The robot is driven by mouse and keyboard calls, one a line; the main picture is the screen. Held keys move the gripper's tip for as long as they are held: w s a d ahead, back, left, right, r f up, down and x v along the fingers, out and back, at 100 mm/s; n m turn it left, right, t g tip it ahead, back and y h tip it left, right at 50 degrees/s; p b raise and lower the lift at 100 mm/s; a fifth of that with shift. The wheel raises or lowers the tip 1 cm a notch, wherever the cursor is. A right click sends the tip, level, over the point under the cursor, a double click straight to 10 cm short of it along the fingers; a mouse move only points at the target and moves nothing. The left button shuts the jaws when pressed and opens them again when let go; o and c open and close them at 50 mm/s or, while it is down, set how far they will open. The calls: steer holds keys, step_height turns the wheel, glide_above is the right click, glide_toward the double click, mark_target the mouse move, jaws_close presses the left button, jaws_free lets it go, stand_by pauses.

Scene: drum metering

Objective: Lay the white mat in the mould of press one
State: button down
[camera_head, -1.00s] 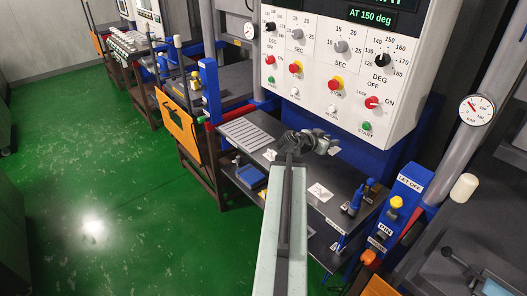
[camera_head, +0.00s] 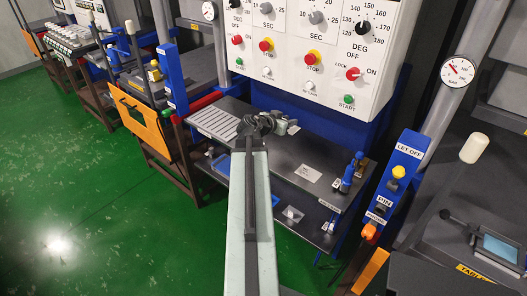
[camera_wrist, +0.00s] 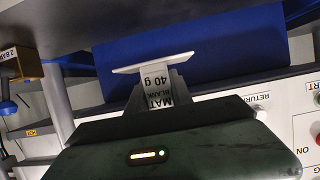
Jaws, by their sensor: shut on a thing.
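My gripper (camera_wrist: 155,92) is shut on the white mat (camera_wrist: 152,62), which shows nearly edge-on as a thin white slab in the wrist view. A tag reading "MAT BLANK 40 g" (camera_wrist: 157,84) sits between the fingers, just behind the slab. In the head view my gripper (camera_head: 268,124) is over the dark bench below the control panel; its fingers are too small to make out there. At the far right, a press table carries a frame with a blue-grey inside (camera_head: 500,248), possibly a mould. I cannot read which press is number one.
The control panel (camera_head: 310,60) stands behind my gripper. The bench (camera_head: 285,160) holds a slotted plate (camera_head: 215,123) and blue fittings (camera_head: 349,175). A blue "LET OFF" post (camera_head: 400,170) stands before the right press. Another press stands left; green floor (camera_head: 80,190) is open there.

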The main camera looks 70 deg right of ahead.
mark_target(287, 148)
step_height(287, 148, down, 11)
steer(key=b, duration=0.9)
steer(key=shift+s+d+b, duration=0.1)
steer(key=shift+b, duration=0.25)
steer(key=shift+r, duration=0.15)
steer(key=c, duration=1.1)
jaws_free()
steer(key=shift+c, duration=0.2)
